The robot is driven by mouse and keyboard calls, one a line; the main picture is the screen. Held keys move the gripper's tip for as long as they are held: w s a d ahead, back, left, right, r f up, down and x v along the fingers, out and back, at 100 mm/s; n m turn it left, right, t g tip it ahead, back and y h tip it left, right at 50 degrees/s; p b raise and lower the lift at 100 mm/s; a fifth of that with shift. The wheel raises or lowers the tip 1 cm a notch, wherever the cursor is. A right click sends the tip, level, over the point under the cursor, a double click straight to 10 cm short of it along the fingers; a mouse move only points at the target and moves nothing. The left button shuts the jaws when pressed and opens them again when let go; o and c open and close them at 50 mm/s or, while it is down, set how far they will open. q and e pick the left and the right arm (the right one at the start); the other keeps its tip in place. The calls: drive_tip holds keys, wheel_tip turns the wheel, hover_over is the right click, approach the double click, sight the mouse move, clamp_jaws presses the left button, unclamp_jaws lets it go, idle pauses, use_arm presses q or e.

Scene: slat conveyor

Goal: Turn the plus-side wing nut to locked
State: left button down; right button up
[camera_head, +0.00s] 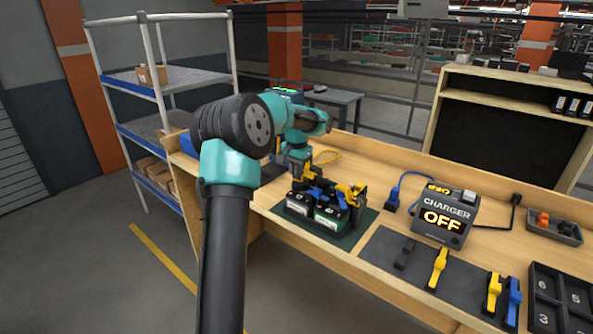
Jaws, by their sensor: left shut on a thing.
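Black batteries with white and green labels (329,217) stand together on a dark green mat (341,240) on the wooden bench. Blue and yellow fittings (354,196) sit on top of them. My left gripper (304,180) points down at the batteries' far left side. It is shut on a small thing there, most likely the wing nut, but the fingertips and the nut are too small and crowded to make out. I cannot tell which way the nut's wings point. My right gripper is not in view.
A charger (445,217) reading OFF stands to the right, with a blue-cabled plug (392,200) beside it. Yellow, black and blue clamps lie on a grey mat (381,246) in front. A bin of orange parts (554,227) and a black numbered tray (545,318) are at far right.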

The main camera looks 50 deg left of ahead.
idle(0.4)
use_arm(q)
drive_tip(key=c, duration=1.3)
unclamp_jaws()
drive_tip(key=shift+o, duration=0.2)
wheel_tip(320, 180, up, 18)
drive_tip(key=shift+f, duration=0.25)
